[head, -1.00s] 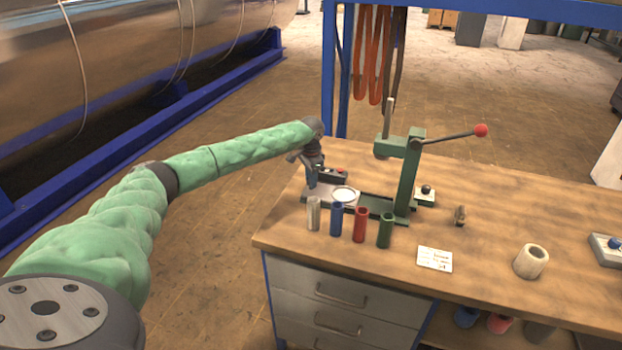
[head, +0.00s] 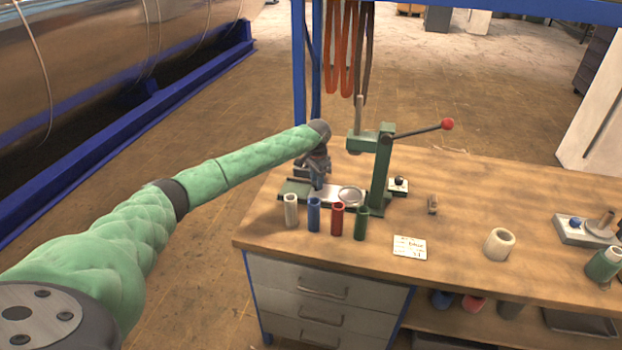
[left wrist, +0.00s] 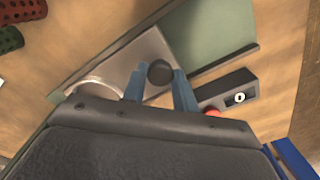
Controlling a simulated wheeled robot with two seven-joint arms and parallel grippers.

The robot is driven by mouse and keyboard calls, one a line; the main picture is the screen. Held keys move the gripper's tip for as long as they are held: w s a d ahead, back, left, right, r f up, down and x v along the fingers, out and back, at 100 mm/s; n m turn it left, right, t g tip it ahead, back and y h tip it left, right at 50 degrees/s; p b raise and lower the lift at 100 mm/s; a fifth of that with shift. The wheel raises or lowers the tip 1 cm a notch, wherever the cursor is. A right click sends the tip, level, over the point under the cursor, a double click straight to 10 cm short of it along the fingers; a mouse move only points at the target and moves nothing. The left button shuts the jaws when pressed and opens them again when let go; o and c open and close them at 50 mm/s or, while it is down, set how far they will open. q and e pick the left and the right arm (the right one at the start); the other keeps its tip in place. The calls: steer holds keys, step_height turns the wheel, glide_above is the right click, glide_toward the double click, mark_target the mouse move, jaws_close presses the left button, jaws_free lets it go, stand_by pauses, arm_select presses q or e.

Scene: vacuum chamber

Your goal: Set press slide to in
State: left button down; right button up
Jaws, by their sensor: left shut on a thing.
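The press slide (head: 330,190) is a silvery plate with a round dish, lying on the green rail at the foot of the green press (head: 382,165). The dish is just left of the press column. In the left wrist view the slide plate (left wrist: 125,62) bears a dark round knob (left wrist: 160,72). My left gripper (head: 318,187) reaches down over the slide's left part; its blue fingers (left wrist: 160,88) are shut on this knob. Bare green rail shows left of the slide (head: 293,189). My right gripper is not in view.
White, blue, red and green sleeves (head: 337,218) stand in front of the press. The press lever with a red ball (head: 447,124) sticks out right. A card (head: 410,247) and a pale ring (head: 499,243) lie on the bench. A small dark box (left wrist: 232,92) is close by the fingers.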

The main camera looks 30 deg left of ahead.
arm_select(q)
steer(key=shift+d, duration=0.15)
steer(key=c, duration=1.1)
jaws_free()
steer(key=shift+d, duration=0.15)
steer(key=shift+w, duration=0.1)
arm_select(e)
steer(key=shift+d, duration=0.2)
arm_select(q)
steer(key=shift+r, duration=0.15)
steer(key=shift+r+b, duration=0.25)
steer(key=shift+b, duration=0.05)
step_height(320, 180, up, 6)
steer(key=shift+r+b, duration=0.1)
steer(key=shift+b, duration=1.05)
steer(key=shift+r, duration=0.45)
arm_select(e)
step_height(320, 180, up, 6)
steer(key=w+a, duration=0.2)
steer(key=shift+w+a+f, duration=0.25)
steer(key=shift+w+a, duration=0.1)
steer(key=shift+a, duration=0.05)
